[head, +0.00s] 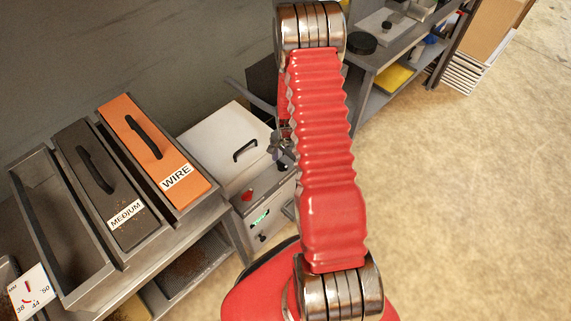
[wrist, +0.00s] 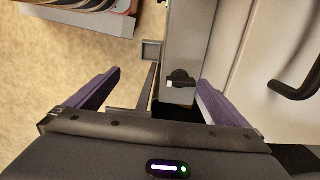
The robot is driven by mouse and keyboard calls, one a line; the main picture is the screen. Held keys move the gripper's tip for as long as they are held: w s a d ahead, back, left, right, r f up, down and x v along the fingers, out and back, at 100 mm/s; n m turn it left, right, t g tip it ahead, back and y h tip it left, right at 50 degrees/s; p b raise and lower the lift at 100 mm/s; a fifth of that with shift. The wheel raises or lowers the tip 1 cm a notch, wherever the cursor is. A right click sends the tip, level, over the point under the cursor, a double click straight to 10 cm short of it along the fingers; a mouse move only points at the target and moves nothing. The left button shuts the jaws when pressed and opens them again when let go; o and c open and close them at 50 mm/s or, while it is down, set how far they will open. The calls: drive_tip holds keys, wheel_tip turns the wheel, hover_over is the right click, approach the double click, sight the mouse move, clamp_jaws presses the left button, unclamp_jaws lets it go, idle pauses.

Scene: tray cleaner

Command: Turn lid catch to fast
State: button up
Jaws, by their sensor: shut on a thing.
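The tray cleaner (head: 222,135) is a pale box with a white lid and a black lid handle (head: 245,150); the handle also shows at the right of the wrist view (wrist: 298,88). The lid catch (wrist: 181,80) looks like a small dark piece with a light mark on a grey strip beside the lid. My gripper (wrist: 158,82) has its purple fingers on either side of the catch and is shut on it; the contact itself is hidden. In the head view my gripper (head: 283,147) is at the cleaner's right edge, partly behind my red arm. I cannot read the catch's setting.
Left of the cleaner, a rack holds an orange WIRE tray (head: 150,140), a dark MEDIUM tray (head: 95,175) and an empty slot. A cluttered bench (head: 385,50) stands behind. Floor at right is clear.

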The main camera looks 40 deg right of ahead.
drive_tip(key=r, duration=0.2)
drive_tip(key=shift+w+a+r, duration=0.2)
drive_tip(key=shift+w+r, duration=0.05)
drive_tip(key=shift+r, duration=0.1)
drive_tip(key=shift+c, duration=1.2)
drive_tip(key=shift+s+r, duration=0.55)
drive_tip(key=shift+r, duration=0.05)
drive_tip(key=c, duration=0.3)
drive_tip(key=r, duration=0.8)
drive_tip(key=w+r, duration=0.1)
drive_tip(key=r, duration=0.3)
drive_tip(key=shift+d+r, duration=0.15)
drive_tip(key=shift+r, duration=0.15)
drive_tip(key=shift+c, duration=0.2)
drive_tip(key=shift+s, duration=0.1)
